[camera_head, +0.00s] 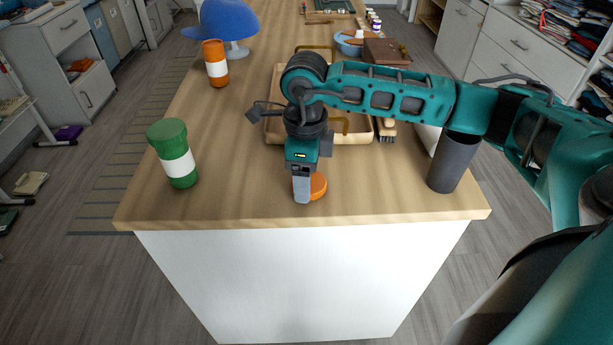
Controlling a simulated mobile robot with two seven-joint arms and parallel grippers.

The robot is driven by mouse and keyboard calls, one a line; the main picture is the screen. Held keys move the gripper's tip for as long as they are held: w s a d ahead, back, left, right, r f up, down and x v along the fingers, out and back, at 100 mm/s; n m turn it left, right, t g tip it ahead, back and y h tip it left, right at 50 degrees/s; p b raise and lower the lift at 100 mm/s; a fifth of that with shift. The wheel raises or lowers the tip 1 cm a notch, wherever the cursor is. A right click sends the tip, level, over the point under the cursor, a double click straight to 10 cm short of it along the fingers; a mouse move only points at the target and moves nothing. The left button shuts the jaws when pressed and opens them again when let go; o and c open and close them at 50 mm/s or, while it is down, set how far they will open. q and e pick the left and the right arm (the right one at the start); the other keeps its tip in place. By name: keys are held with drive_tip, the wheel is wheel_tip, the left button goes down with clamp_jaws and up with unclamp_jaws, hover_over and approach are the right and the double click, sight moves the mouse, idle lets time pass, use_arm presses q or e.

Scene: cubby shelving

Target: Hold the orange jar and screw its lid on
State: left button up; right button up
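The orange jar (216,70), with a white label band, stands upright on the left side of the wooden table, towards the back. An orange lid (319,186) is near the table's front edge, at the middle. My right gripper (304,192) points down right at the lid, and its pale finger covers the lid's left part. Only one finger shows clearly, so I cannot tell whether it is open or shut, or whether it touches the lid. My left gripper is not in view.
A green jar (174,154) stands at the front left. A dark grey cylinder (453,162) stands at the front right. A wooden tray (275,132) lies behind my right gripper. A blue cap on a stand (228,20) is behind the orange jar. The table between the green jar and the lid is clear.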

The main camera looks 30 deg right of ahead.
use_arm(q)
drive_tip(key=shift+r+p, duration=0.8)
use_arm(e)
wheel_tip(320, 180, up, 20)
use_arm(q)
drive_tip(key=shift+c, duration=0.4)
use_arm(e)
drive_tip(key=shift+f, duration=0.1)
